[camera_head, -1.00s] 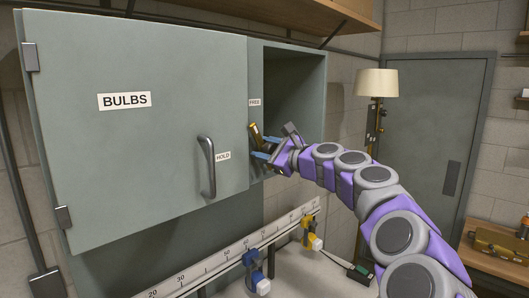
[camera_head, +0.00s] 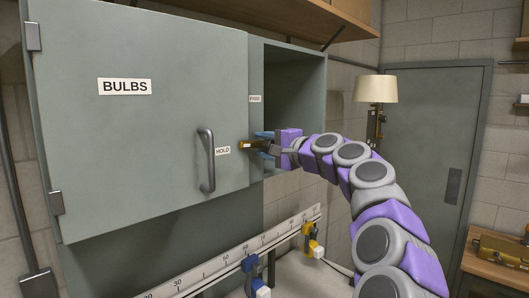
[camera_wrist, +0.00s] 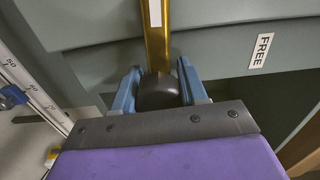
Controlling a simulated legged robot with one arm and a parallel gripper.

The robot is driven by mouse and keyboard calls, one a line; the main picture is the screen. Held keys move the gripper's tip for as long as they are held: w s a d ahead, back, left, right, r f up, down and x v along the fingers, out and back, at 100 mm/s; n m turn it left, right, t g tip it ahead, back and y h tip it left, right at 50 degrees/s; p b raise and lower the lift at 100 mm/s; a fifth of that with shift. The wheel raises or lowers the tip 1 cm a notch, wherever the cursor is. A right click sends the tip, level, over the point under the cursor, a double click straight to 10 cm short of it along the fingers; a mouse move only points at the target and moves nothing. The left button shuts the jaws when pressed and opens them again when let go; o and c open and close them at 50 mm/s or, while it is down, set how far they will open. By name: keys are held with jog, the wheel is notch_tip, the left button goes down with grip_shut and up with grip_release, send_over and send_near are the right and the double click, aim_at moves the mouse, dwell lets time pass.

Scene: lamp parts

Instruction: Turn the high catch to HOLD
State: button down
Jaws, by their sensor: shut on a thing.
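The high catch is a brass bar (camera_head: 246,144) at the right edge of the BULBS door. It lies about level, its left end beside the HOLD label (camera_head: 222,151). The FREE label (camera_head: 255,99) is above it and also shows in the wrist view (camera_wrist: 262,50). My gripper (camera_head: 266,144) is at the catch's right end. In the wrist view, its blue fingers (camera_wrist: 157,92) are shut on the catch's dark knob, with the brass bar (camera_wrist: 157,45) running away from it. The fingers hide part of the catch in the head view.
The cabinet door (camera_head: 140,125) has a dark handle (camera_head: 207,160) left of the catch. An open compartment (camera_head: 295,85) is right of it. A ruled rail (camera_head: 215,266) with blue and yellow clamps runs below. A lamp (camera_head: 376,90) stands behind my arm.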

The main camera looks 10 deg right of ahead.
jog(key=shift+f+n+b, duration=0.2)
jog(key=shift+n+b, duration=0.25)
jog(key=shift+n, duration=0.45)
jog(key=c, duration=0.9)
grip_release()
jog(key=shift+c, duration=0.2)
jog(key=shift+o, duration=0.2)
jog(key=shift+w+d, duration=0.1)
jog(key=shift+w, duration=0.05)
jog(key=shift+r, duration=0.15)
jog(key=shift+s+d, duration=0.15)
jog(key=shift+s, duration=0.05)
jog(key=v, duration=1.7)
